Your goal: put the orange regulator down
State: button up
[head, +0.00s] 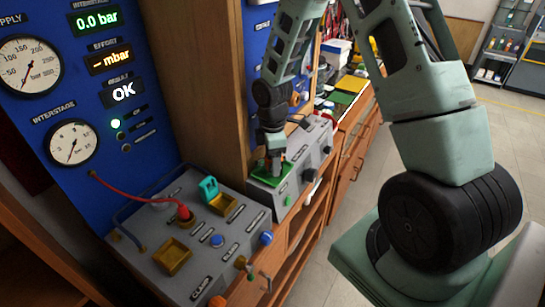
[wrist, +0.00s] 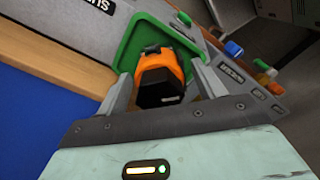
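The orange regulator (wrist: 162,78) shows in the wrist view, orange with a black top piece and a black near end. It is between the two fingertips of my gripper (wrist: 162,72). Dark gaps show beside its near end, but whether the fingertips touch its sides is unclear. Behind it lies the green tray (wrist: 124,56), and whether the regulator rests on it cannot be told. In the head view my gripper (head: 274,161) points down over the green tray (head: 283,183) on the far grey bench unit; the regulator is hidden there.
A near grey console (head: 225,255) carries a red plug (head: 184,213), a teal part (head: 208,188) and yellow sockets. A blue gauge panel (head: 85,160) and a wooden upright (head: 205,90) stand left of my arm. Coloured knobs (wrist: 233,48) line the unit's edge. The floor at right is open.

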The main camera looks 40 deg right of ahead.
notch_tip(320, 180, up, 12)
jog(key=shift+r+b, duration=0.2)
jog(key=shift+b, duration=0.7)
dwell(0.3)
jog(key=s+a+m+t, duration=0.3)
jog(key=s+a+m, duration=0.3)
jog(key=s+m, duration=0.6)
jog(key=s+a+f+n+g+b, duration=0.1)
jog(key=s+a+f+n+b, duration=0.1)
jog(key=s+a, duration=0.4)
jog(key=s+a+f+n+g+b, duration=0.2)
jog(key=s+a+n+b, duration=0.2)
jog(key=a, duration=0.8)
jog(key=shift+s+a+f+n+y+b, duration=0.15)
jog(key=shift+s+f+n+y+b, duration=0.35)
jog(key=shift+s, duration=0.65)
jog(key=shift+r, duration=0.1)
